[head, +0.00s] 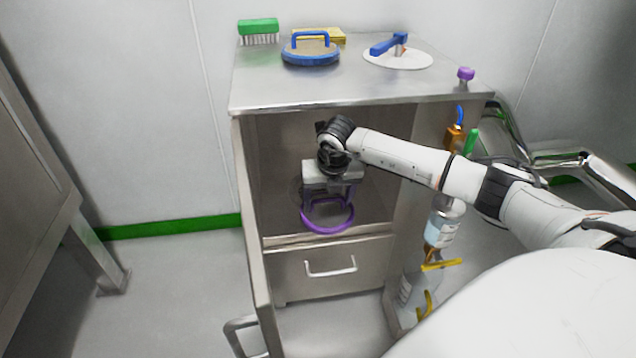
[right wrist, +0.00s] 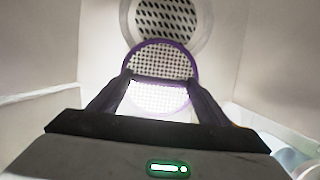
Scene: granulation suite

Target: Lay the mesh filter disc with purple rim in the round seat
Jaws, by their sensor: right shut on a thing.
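The mesh filter disc with a purple rim (head: 328,228) is at the mouth of the open cabinet compartment. My right gripper (head: 328,197) reaches into the compartment and is shut on it. In the right wrist view the purple-rimmed mesh disc (right wrist: 163,62) sits between the two dark fingers (right wrist: 160,98). Beyond it is a pale round ring with a dark perforated middle (right wrist: 168,17), which looks like the round seat. The disc overlaps the ring's lower part in that view; I cannot tell whether they touch. The seat is mostly hidden behind my gripper in the head view. My left gripper is not in view.
The steel cabinet (head: 250,200) has side walls close around my gripper and a drawer (head: 330,268) below. On its top are a green brush (head: 258,28), a blue-handled disc (head: 311,55) and a white disc with blue handle (head: 397,60). Bottles (head: 440,228) hang at the right.

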